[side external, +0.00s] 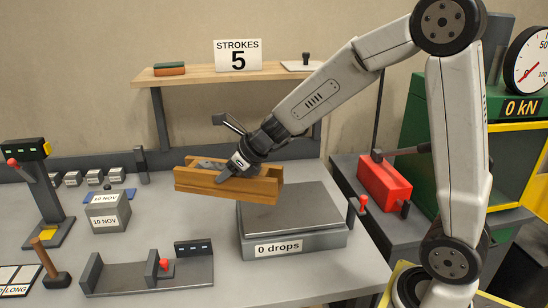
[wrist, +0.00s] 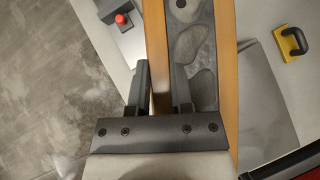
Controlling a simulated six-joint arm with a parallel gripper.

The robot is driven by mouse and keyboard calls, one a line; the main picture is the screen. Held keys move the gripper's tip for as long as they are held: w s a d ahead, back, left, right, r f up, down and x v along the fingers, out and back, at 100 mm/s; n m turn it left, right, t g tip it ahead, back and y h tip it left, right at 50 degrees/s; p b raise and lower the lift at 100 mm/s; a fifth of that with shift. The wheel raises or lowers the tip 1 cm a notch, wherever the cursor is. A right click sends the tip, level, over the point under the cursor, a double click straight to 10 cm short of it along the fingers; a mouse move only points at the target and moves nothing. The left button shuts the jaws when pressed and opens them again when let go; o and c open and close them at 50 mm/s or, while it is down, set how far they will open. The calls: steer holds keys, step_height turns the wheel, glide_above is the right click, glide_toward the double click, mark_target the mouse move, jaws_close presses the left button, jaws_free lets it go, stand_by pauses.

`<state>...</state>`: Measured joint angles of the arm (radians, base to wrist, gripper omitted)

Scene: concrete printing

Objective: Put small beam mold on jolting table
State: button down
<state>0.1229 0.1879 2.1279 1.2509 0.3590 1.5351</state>
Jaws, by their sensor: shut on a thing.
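The small beam mold (side external: 215,184) is an open, orange-brown trough with grey contents showing inside. My gripper (side external: 229,174) is shut on it, with the fingers pinching one long wall. In the wrist view the fingers (wrist: 160,95) straddle the mold's left wall, and grey, patchy material (wrist: 194,55) lies between the walls. The mold is held in the air, roughly level. The jolting table (side external: 325,236) is a grey block with a flat plate and a "0 drops" label. The mold's right end overlaps the table's back-left area in the side view; its exact height above is unclear.
A red-knobbed grey fixture (side external: 150,277) stands front left. Grey cubes (side external: 108,213) labelled "10 NOV" and a mallet (side external: 50,275) are farther left. A shelf (side external: 190,77) stands behind. A red box (side external: 384,182) lies right. A yellow-black handle (wrist: 292,42) shows in the wrist view.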

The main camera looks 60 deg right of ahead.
mark_target(269, 172)
steer(key=shift+s+r+m+t+h, duration=0.3)
steer(key=shift+s+r+m, duration=0.2)
steer(key=shift+s+r, duration=0.3)
steer(key=shift+d+f, duration=0.15)
steer(key=shift+d, duration=0.1)
steer(key=shift+s+d+f+m+h, duration=0.15)
steer(key=shift+s+d+f+m, duration=0.1)
steer(key=shift+d, duration=0.2)
steer(key=shift+s+d+f+m+h, duration=0.2)
steer(key=shift+d+f+m, duration=0.1)
steer(key=shift+d, duration=0.2)
steer(key=shift+s+d+f+m+h, duration=0.15)
steer(key=shift+s+d+f+m, duration=0.1)
steer(key=shift+d, duration=0.2)
steer(key=shift+m+h, duration=0.8)
steer(key=shift+m, duration=0.1)
steer(key=shift+s+d+f, duration=0.4)
steer(key=shift+s+d, duration=0.05)
steer(key=shift+d, duration=0.2)
steer(key=shift+s+d+f, duration=0.35)
steer(key=shift+s+d, duration=0.1)
steer(key=shift+d, duration=0.15)
steer(key=shift+s+d+f, duration=0.4)
steer(key=shift+s+d, duration=0.05)
steer(key=shift+d, duration=0.2)
steer(key=shift+w, duration=0.2)
